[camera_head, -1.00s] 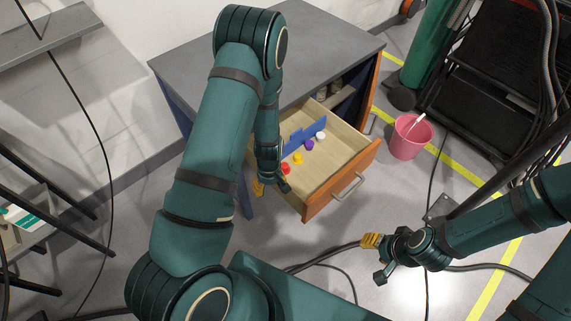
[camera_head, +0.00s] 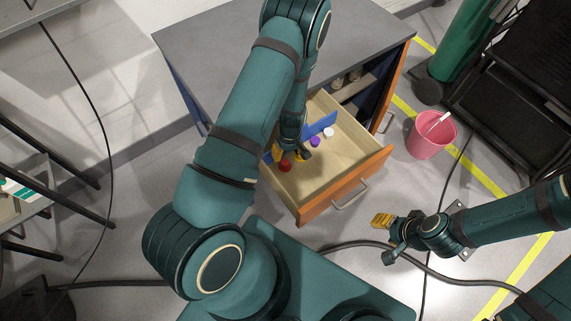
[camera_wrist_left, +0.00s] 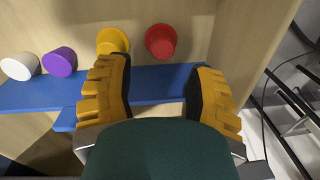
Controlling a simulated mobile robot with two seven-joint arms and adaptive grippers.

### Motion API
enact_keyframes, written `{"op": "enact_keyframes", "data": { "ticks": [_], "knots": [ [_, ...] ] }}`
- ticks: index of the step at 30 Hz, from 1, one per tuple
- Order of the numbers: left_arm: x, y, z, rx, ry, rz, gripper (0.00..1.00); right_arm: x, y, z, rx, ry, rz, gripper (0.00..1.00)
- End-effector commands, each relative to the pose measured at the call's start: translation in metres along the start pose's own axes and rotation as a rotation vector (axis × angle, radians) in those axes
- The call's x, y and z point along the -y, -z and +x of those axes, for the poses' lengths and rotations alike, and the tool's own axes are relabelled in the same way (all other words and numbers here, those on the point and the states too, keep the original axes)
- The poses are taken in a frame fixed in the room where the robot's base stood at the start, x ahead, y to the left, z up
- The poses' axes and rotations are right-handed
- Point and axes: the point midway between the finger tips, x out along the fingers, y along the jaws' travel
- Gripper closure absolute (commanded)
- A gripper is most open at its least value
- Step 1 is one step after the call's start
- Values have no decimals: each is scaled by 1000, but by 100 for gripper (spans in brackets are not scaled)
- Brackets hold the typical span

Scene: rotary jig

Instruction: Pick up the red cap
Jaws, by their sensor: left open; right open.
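The red cap (camera_head: 285,165) lies in the open drawer, near its left end, in the head view. In the left wrist view the red cap (camera_wrist_left: 161,41) is beyond the fingertips, between their lines but nearer the right finger. My left gripper (camera_head: 290,153) is over the drawer beside the red cap; it is open and empty in the left wrist view (camera_wrist_left: 163,88). A yellow cap (camera_wrist_left: 112,41) is just beyond the left finger. My right gripper (camera_head: 386,238) is off to the right of the drawer, above the floor, away from the caps.
The wooden drawer (camera_head: 345,190) is pulled out of the grey-topped cabinet (camera_head: 205,45). A blue strip (camera_wrist_left: 155,80) runs beside the caps. A purple cap (camera_wrist_left: 60,61) and a white cap (camera_wrist_left: 20,66) sit to the left. A pink bucket (camera_head: 431,142) stands right of the drawer.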

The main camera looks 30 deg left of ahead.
Motion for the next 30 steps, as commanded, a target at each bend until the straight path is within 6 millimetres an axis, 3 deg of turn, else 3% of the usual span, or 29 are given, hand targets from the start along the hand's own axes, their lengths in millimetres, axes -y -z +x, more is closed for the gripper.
{"op": "enact_keyframes", "data": {
  "ticks": [3,11,21,29,30],
  "knots": [
    [0,0,18,1,0,1,46,-1,-1,4,3,0,-1,53],
    [0,1,31,-1,-1,0,46,-2,-2,5,5,1,-2,53],
    [3,2,75,1,0,2,46,-5,-6,14,13,1,-4,53],
    [3,2,77,-1,-2,1,46,-5,-6,13,14,1,-4,53],
    [3,2,77,-1,-2,1,54,-5,-6,13,14,1,-4,53]
  ]
}}
